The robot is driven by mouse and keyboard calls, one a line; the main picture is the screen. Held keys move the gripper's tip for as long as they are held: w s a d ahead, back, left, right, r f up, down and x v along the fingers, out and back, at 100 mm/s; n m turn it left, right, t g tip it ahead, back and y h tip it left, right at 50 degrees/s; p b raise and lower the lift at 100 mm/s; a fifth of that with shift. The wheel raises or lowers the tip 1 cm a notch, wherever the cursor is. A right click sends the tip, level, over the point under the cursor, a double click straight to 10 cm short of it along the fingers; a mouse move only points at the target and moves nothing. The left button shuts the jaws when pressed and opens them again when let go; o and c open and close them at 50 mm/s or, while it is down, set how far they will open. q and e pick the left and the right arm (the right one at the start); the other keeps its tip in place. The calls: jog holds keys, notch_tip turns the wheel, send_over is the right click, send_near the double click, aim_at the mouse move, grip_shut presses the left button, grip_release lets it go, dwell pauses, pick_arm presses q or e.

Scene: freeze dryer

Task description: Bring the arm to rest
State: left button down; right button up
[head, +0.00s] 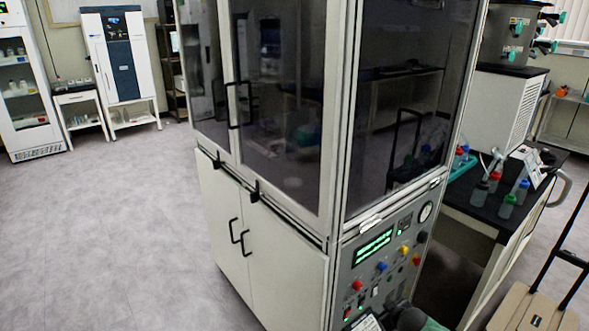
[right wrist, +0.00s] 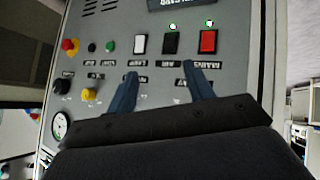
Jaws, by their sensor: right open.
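The freeze dryer is a tall cabinet (head: 265,275) with dark glass above and white doors below, all shut. In the right wrist view the panel appears upside down. My right gripper (right wrist: 161,72) is open there, its two blue-grey fingers pointing at the panel with nothing between them. A white switch (right wrist: 140,44), a black switch (right wrist: 170,43) and a red switch (right wrist: 208,41) show beyond the fingertips. Whether the fingers touch the panel I cannot tell. My left gripper is out of view.
A black-topped bench (head: 462,198) with several bottles stands right of the cabinet. A cart with a black handle (head: 573,260) is at the lower right. White cabinets (head: 122,75) line the back left. The floor (head: 100,230) on the left is clear.

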jog(key=s+a+m+g+h, duration=0.15)
jog(key=s+a, duration=0.25)
jog(key=s, duration=0.5)
jog(key=s+a+f+m+g, duration=0.1)
jog(key=s+a+g, duration=0.15)
jog(key=s, duration=0.65)
jog(key=s+a+m+g, duration=0.1)
jog(key=s+a, duration=0.4)
jog(key=s, duration=0.3)
jog(key=s+a+f+g, duration=0.1)
jog(key=s+f, duration=0.1)
jog(key=s, duration=0.3)
jog(key=s+a+f+g, duration=0.1)
jog(key=s+f, duration=0.2)
jog(key=s, duration=0.3)
jog(key=s+a+f+m+g, duration=0.1)
jog(key=s+f, duration=0.1)
jog(key=s, duration=0.4)
jog(key=shift+f+y, duration=0.25)
jog(key=shift+y, duration=0.2)
